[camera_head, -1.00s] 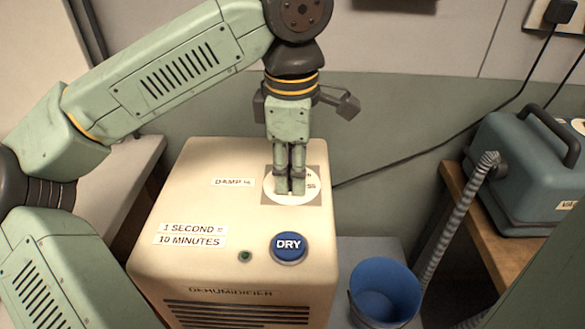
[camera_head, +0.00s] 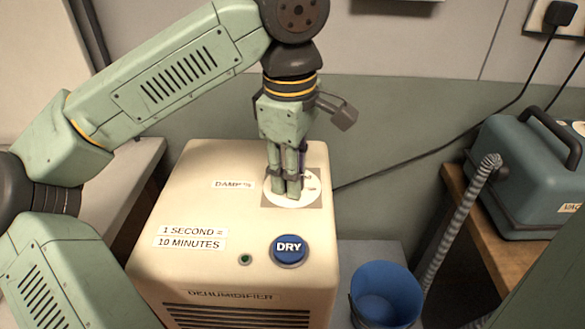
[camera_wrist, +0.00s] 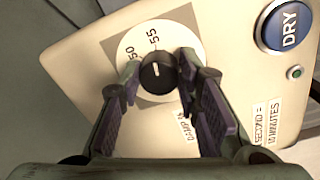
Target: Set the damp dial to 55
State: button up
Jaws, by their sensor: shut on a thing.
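The damp dial is a white disc (camera_head: 310,187) on a square plate on top of the cream dehumidifier (camera_head: 225,270). In the wrist view its black knob (camera_wrist: 158,74) sits in the middle of the disc, with 50 (camera_wrist: 131,82) to the left and 55 (camera_wrist: 153,38) above. The knob's short white mark runs nearly upright in that view, roughly toward 55. My gripper (camera_head: 287,195) points down over the dial, its fingers on either side of the knob and shut on it. In the head view the fingers hide the knob.
A blue DRY button (camera_head: 289,251) and a small green light (camera_head: 245,259) are in front of the dial. A blue bucket (camera_head: 385,292) stands to the right of the dehumidifier. A teal case (camera_head: 525,175) and a ribbed hose (camera_head: 455,225) are farther right.

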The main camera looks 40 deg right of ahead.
jog(key=o, duration=1.1)
jog(key=shift+o, duration=0.2)
notch_tip(320, 180, up, 12)
jog(key=shift+s+a, duration=0.2)
jog(key=shift+a, duration=0.05)
